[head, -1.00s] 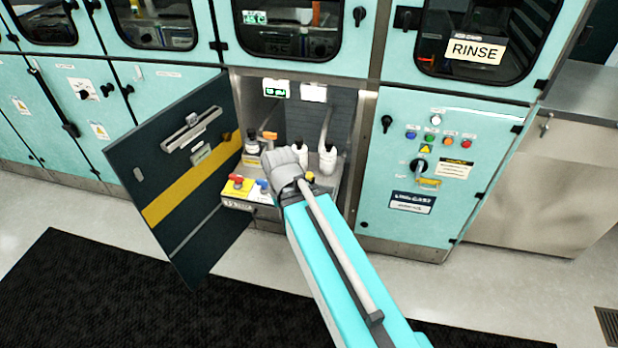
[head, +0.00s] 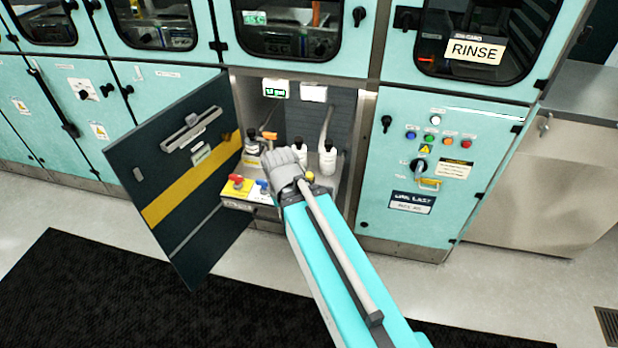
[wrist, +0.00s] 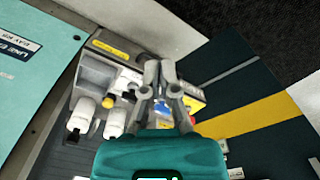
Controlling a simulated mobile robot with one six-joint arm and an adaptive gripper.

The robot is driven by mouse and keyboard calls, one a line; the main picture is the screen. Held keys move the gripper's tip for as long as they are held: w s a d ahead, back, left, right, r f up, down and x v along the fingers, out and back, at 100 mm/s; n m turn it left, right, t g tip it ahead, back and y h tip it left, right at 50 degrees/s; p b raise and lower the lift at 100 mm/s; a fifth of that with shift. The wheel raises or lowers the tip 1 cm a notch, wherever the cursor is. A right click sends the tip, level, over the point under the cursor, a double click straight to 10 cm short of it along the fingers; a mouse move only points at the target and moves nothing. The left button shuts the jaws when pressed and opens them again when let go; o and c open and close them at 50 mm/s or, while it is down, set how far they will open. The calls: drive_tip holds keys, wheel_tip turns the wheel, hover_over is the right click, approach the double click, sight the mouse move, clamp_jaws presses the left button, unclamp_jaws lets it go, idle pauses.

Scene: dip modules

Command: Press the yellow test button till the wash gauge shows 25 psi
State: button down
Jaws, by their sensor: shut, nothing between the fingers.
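The round yellow button (head: 310,177) shows just right of my wrist in the head view, in front of the white bottles. My gripper (wrist: 160,69) is shut and empty, over the front part of the drawer-like shelf. In the head view my own wrist hides its fingertips. I cannot tell whether they touch anything. A small green-lit display (head: 275,88), likely the wash gauge, is at the cabinet's upper left; its figures are too small to read surely.
The open dark door (head: 175,215) with a yellow stripe stands left of the cabinet. White bottles (head: 328,157) stand behind. A teal control panel (head: 440,170) is to the right.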

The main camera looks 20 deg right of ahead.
idle(0.4)
drive_tip(key=m+t+y+b, duration=0.3)
drive_tip(key=t+y+b, duration=0.2)
drive_tip(key=t+b, duration=0.45)
hover_over(310, 175)
drive_tip(key=b, duration=0.2)
wheel_tip(310, 175, down, 6)
drive_tip(key=r+g, duration=0.1)
drive_tip(key=g, duration=0.1)
drive_tip(key=shift+f+t, duration=0.2)
drive_tip(key=shift+t, duration=0.05)
drive_tip(key=shift+f, duration=0.2)
wheel_tip(310, 175, down, 8)
drive_tip(key=b, duration=0.8)
drive_tip(key=shift+f, duration=0.25)
drive_tip(key=shift+f+b, duration=0.15)
drive_tip(key=shift+b, duration=0.2)
drive_tip(key=shift+f, duration=0.25)
